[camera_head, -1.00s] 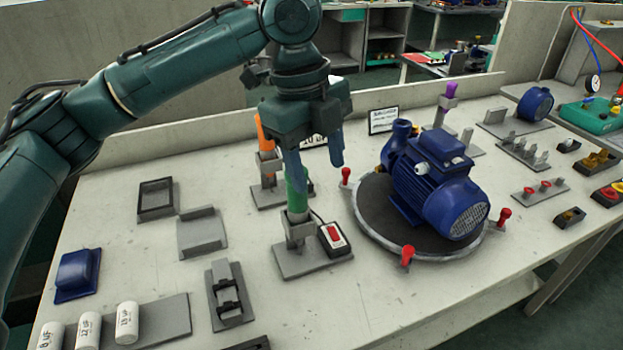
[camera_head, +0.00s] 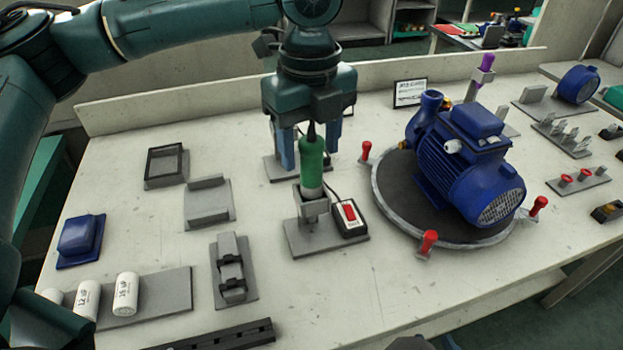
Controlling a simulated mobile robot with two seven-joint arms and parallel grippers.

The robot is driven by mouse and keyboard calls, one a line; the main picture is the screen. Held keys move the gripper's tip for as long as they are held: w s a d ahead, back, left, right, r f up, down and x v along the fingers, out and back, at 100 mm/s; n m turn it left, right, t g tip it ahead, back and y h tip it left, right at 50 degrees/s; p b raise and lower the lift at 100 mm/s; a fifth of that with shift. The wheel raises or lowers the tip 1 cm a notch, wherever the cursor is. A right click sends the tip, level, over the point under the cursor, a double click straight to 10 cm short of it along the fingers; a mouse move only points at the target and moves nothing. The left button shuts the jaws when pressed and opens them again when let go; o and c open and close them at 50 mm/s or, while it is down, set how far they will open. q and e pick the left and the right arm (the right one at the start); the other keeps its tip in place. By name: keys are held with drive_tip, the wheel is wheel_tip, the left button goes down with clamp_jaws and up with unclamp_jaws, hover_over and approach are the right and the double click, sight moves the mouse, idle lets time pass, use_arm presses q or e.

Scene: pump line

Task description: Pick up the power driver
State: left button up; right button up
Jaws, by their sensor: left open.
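The power driver, which I take to be the green-handled tool (camera_head: 312,163) with a dark cord, stands upright in a grey holder (camera_head: 313,204) near the middle of the bench. My left gripper (camera_head: 311,155) points down over it with its blue fingers apart. In the picture, one finger is to the left of the green handle and the other to its right. The handle covers part of the space between them, and I cannot tell whether either finger touches it.
A box with a red switch (camera_head: 349,215) sits beside the holder. A blue pump motor (camera_head: 466,160) stands on a round plate (camera_head: 388,205) with red-knobbed clamps, to the right. Grey fixtures and white cylinders (camera_head: 126,294) are at left. The front middle bench is clear.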

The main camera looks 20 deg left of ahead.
sight(312, 163)
use_arm(q)
wheel_tip(312, 163, down, 3)
drive_tip(key=shift+r, duration=0.1)
drive_tip(key=shift+d+f, duration=0.1)
drive_tip(key=shift+f, duration=0.4)
drive_tip(key=c, duration=1.1)
drive_tip(key=shift+r, duration=0.1)
